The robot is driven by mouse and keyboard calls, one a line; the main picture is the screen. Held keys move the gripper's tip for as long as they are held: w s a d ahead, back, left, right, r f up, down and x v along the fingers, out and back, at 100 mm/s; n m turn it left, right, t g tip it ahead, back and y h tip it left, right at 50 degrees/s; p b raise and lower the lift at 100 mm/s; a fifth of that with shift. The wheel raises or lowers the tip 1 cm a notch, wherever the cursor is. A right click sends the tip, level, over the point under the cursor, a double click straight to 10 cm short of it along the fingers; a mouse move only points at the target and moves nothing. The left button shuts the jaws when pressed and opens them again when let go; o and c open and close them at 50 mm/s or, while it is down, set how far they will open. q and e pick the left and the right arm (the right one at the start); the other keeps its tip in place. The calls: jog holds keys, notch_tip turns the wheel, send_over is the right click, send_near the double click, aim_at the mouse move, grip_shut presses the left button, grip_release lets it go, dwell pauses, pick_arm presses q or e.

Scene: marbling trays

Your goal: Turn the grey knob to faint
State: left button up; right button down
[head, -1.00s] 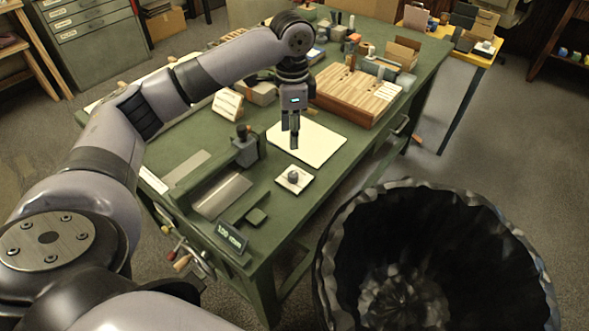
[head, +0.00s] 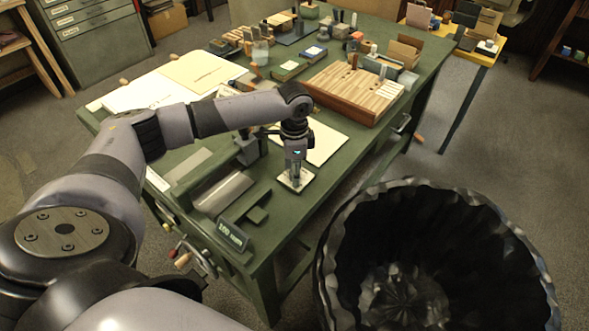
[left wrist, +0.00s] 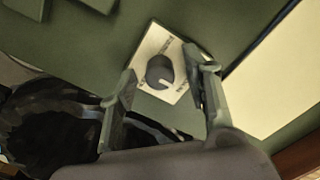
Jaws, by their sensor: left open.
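The grey knob (left wrist: 159,71) sits on a small white square plate (left wrist: 151,46) in the left wrist view. A pale pointer line shows on the knob, directed toward the lower right of that view. Small dark lettering runs along the plate's edges, too small to read. In the head view the plate (head: 284,181) lies near the bench's front edge, and my gripper hides the knob. My left gripper (head: 296,182) is open, pointing down over the plate. In the left wrist view its fingers stand on either side of the knob; I cannot tell whether they touch it. My right gripper is not in view.
A white sheet (head: 325,143) lies behind the plate on the green bench. A small dark display (head: 232,236) stands at the front left. A wooden slatted block (head: 350,90) is farther back. A large black bin (head: 335,235) stands on the floor at right.

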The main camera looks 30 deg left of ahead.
pick_arm(q)
jog(key=shift+c, duration=0.4)
grip_shut()
jog(key=shift+r, duration=0.1)
jog(key=shift+r+n+p, duration=0.1)
jog(key=shift+n+p, duration=0.2)
jog(key=shift+p, duration=0.35)
jog(key=n+p, duration=0.8)
jog(key=p, duration=0.4)
jog(key=shift+r, duration=0.1)
jog(key=shift+f+n+p, duration=0.2)
jog(key=shift+n+p, duration=1.55)
jog(key=shift+n, duration=0.05)
